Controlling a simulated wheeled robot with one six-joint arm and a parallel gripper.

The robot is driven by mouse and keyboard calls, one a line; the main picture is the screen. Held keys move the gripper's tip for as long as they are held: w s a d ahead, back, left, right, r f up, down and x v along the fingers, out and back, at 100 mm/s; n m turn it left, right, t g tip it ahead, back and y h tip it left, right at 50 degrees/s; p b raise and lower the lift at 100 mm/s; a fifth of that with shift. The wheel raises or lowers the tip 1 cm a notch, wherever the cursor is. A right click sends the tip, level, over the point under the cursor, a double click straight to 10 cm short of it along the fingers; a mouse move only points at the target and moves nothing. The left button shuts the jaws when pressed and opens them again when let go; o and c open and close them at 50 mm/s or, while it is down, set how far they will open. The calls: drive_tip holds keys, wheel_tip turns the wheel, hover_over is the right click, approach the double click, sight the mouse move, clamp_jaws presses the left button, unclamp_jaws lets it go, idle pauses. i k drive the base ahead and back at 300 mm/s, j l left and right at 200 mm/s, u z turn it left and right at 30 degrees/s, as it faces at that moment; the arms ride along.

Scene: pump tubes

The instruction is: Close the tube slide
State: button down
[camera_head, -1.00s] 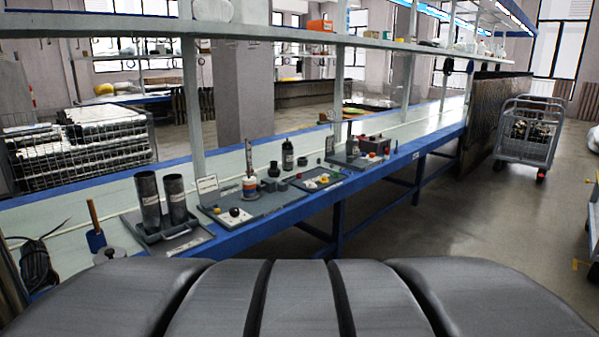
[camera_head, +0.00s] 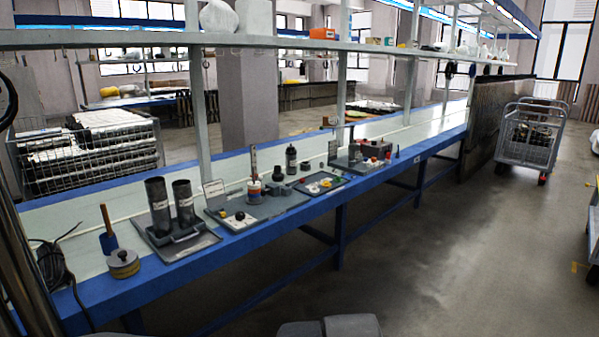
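Two upright dark tubes stand side by side in a grey tray (camera_head: 196,246) on the workbench, left of centre: a taller tube (camera_head: 158,206) and a shorter tube (camera_head: 183,204). A low handle-like bar is at the tray's front. To the right, a grey board (camera_head: 214,208) carries a white panel with a black knob (camera_head: 240,216) and a small upright device with a red and white base (camera_head: 254,192). I cannot make out which part is the tube slide or whether it is open. My gripper is not in view.
The blue-edged workbench (camera_head: 283,214) runs from lower left to the far right. A shelf (camera_head: 150,38) and posts stand above it. A round lidded can (camera_head: 123,263), a blue-bladed tool (camera_head: 107,240) and cables (camera_head: 52,262) lie at left.

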sight(179, 230)
drive_tip(key=i+j, duration=0.3)
drive_tip(key=i, duration=0.2)
drive_tip(key=i+j+z, duration=0.15)
drive_tip(key=i+j, duration=0.15)
drive_tip(key=i, duration=0.2)
